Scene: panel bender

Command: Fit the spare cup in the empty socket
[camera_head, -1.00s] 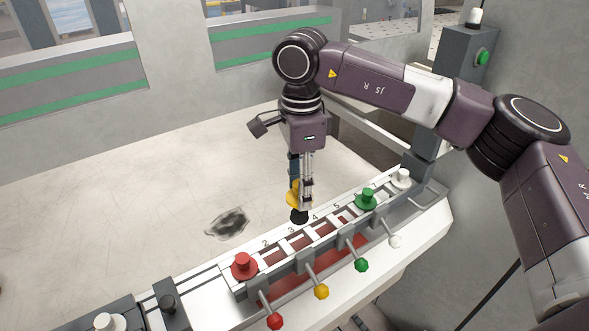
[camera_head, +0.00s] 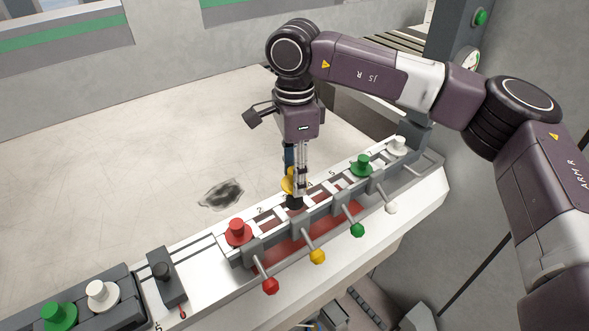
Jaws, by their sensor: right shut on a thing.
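My right gripper (camera_head: 299,188) points down over the numbered rail (camera_head: 252,255) and is shut on a yellow cup (camera_head: 288,182). The cup's black lower end (camera_head: 294,203) is at the rail's middle sockets, between the red cup (camera_head: 238,232) and the green cup (camera_head: 361,165). I cannot tell whether it touches the rail or is in a socket. The gripper and cup hide part of the rail and some numbers. A white cup (camera_head: 397,146) stands at the rail's far right end. My left gripper is not in view.
Levers with red (camera_head: 270,286), yellow (camera_head: 317,256), green (camera_head: 357,230) and white (camera_head: 391,207) knobs stick out in front of the rail. A dark rack (camera_head: 100,318) at lower left holds a green and a white cup. The pale table behind is clear except for a dark patch (camera_head: 222,194).

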